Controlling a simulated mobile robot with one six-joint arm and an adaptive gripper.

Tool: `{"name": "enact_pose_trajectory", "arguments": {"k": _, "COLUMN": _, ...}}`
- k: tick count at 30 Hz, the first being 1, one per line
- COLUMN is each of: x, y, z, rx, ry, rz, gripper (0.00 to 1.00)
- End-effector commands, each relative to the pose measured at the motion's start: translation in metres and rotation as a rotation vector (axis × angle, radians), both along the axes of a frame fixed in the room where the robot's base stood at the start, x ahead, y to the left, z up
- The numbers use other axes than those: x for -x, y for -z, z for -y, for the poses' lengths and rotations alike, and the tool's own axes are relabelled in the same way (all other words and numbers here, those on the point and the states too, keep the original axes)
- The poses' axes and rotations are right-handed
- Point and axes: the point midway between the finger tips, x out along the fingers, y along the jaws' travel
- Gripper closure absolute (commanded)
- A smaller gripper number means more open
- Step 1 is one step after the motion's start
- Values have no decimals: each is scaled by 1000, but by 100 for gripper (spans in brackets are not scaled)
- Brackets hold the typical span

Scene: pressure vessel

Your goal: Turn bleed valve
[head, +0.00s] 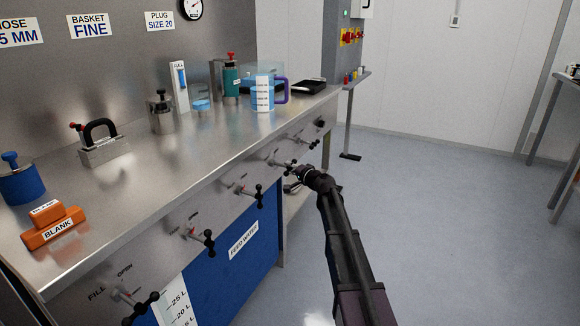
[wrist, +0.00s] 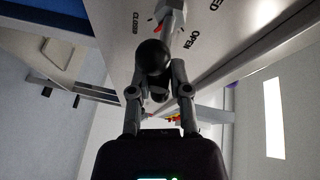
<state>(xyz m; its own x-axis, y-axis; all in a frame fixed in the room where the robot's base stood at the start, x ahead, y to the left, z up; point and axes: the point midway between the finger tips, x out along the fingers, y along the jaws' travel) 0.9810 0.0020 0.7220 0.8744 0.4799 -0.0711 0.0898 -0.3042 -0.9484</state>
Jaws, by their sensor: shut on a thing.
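My gripper (head: 300,176) is at the front panel of the steel bench, at one of the valve handles towards its far end. In the wrist view my gripper (wrist: 157,86) has its fingers on both sides of a black ball-ended valve handle (wrist: 154,56) and is shut on it. A metal stem runs from the handle to the panel, by a red pointer. The panel reads CLOSED on the left and OPEN on the right; the pointer's exact setting is unclear. The handle's name label is not readable, so I cannot confirm it is the bleed valve.
Similar valve handles (head: 203,239) line the panel, the nearest marked FILL (head: 139,303). A blue FEED WATER tank (head: 237,262) stands below. Jugs, blocks and an orange BLANK piece (head: 54,228) sit on the bench top (head: 130,190). The floor (head: 440,210) to the right is clear.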

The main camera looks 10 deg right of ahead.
Motion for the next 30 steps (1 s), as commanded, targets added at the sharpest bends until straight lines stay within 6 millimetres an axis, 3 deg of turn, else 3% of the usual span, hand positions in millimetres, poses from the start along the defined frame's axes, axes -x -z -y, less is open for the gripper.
{"name": "enact_pose_trajectory", "arguments": {"k": 16, "x": -1, "y": 0, "z": 2, "rx": -139, "ry": 2, "rz": -199, "gripper": 100}}
{"name": "enact_pose_trajectory", "arguments": {"k": 28, "x": 0, "y": 1, "z": 2, "rx": -152, "ry": 3, "rz": -218, "gripper": 100}}
{"name": "enact_pose_trajectory", "arguments": {"k": 29, "x": 0, "y": 1, "z": 2, "rx": -151, "ry": 3, "rz": -218, "gripper": 70}}
{"name": "enact_pose_trajectory", "arguments": {"k": 30, "x": 0, "y": 1, "z": 2, "rx": -151, "ry": 3, "rz": -218, "gripper": 58}}
